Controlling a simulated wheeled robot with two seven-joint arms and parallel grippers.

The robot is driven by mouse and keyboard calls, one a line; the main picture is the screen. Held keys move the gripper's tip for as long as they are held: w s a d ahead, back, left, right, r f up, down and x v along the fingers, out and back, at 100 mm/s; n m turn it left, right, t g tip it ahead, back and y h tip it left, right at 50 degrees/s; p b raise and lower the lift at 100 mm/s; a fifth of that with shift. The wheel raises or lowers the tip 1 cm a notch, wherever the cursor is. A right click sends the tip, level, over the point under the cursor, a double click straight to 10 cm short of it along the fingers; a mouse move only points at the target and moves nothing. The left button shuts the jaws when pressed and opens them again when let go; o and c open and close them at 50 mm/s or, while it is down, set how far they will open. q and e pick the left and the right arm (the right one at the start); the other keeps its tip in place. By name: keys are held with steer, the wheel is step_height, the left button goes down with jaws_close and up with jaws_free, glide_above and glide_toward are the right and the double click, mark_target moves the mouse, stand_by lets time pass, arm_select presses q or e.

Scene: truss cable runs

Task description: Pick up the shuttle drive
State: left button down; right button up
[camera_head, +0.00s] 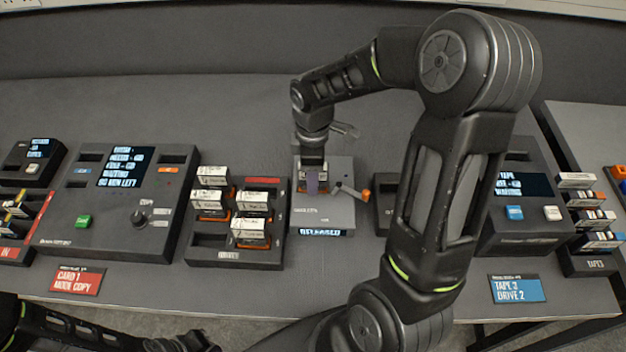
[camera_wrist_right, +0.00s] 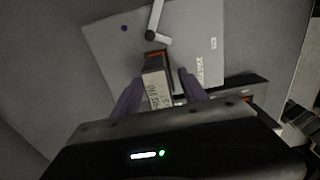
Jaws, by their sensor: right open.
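The shuttle drive, a small block with a white printed label and an orange end, stands in the grey dock (camera_head: 340,213) in the middle of the table. In the right wrist view the drive (camera_wrist_right: 156,88) lies between my two purple fingers, with gaps visible beside it. My right gripper (camera_head: 312,183) reaches down over the dock and hides most of the drive in the head view. It is open around the drive. The dock's display (camera_head: 321,232) appears to read "RELEASED". My left arm shows at the bottom left, but its fingers are out of view.
An orange-tipped lever (camera_head: 352,191) sticks out on the dock beside my gripper. A rack (camera_head: 205,253) of several similar drives stands close on the left, beside a console (camera_head: 112,222). Another console (camera_head: 525,222) and a tape rack (camera_head: 590,262) stand right. The table behind is clear.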

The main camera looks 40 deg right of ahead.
steer(key=shift+c, duration=0.3)
jaws_close()
stand_by(0.5)
